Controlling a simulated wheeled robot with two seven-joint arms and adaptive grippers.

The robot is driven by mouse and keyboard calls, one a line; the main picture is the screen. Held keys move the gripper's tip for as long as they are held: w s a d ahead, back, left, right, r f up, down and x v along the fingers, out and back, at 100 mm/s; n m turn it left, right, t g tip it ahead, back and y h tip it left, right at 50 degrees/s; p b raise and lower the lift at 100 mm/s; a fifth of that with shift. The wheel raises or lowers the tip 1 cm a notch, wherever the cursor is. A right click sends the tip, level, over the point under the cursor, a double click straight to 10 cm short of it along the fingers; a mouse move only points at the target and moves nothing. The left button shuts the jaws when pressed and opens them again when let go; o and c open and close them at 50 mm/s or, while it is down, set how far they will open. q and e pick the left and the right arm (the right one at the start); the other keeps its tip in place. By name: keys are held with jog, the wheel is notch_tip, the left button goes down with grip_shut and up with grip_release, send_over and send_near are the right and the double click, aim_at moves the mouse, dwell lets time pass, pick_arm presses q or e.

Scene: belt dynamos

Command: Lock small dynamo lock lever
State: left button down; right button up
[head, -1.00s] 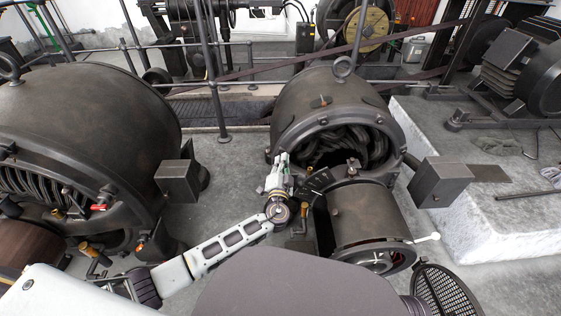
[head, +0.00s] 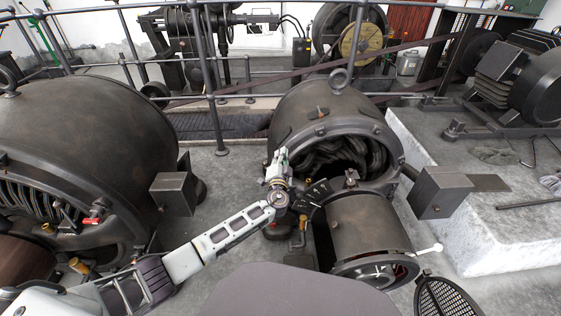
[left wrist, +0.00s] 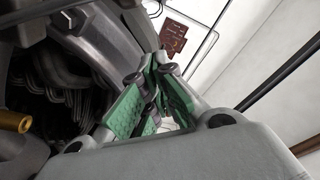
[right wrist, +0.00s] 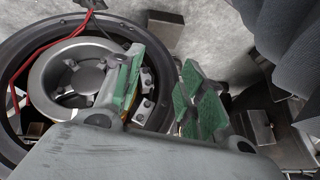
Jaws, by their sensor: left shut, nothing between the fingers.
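The small dynamo (head: 335,105) stands in the middle of the head view, its open round face showing dark coiled windings. A lever with a brass-coloured grip (head: 302,228) stands low at its front left, beside a dark marked plate (head: 318,192). I cannot tell for certain which part is the lock lever. My left gripper (head: 281,158) is shut and empty, pointing up beside the dynamo's left rim; its green pads meet in the left wrist view (left wrist: 160,85). A brass-coloured piece (left wrist: 14,121) is at that view's left edge. My right gripper (right wrist: 160,90) is open with nothing between its pads.
A larger dynamo (head: 85,130) fills the left side. A box on an arm (head: 438,192) juts out right of the small dynamo, above a pale stone plinth (head: 470,235). Railings (head: 215,100) run behind. In the right wrist view a round spoked hub (right wrist: 80,75) and red wire are close.

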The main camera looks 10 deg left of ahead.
pick_arm(q)
jog(key=s+a+f, duration=0.1)
jog(key=a+f, duration=0.1)
jog(key=shift+s+a+f+b, duration=0.25)
jog(key=shift+s+a+b, duration=0.1)
pick_arm(e)
jog(key=shift+s+a+f, duration=0.1)
jog(key=shift+f, duration=0.4)
jog(key=shift+s+a+f, duration=0.1)
jog(key=shift+f, duration=0.4)
pick_arm(q)
jog(key=shift+f, duration=0.1)
pick_arm(e)
jog(key=shift+w, duration=0.15)
pick_arm(q)
jog(key=shift+s+a+f+b, duration=0.3)
jog(key=shift+a+f+b, duration=0.2)
jog(key=shift+a+b, duration=0.45)
pick_arm(e)
jog(key=f, duration=0.1)
jog(key=f+t, duration=0.1)
jog(key=f, duration=0.1)
jog(key=shift+a+f+m+y, duration=0.2)
jog(key=shift+m+y, duration=0.1)
jog(key=shift+y, duration=0.1)
jog(key=shift+r, duration=0.1)
jog(key=shift+d, duration=0.1)
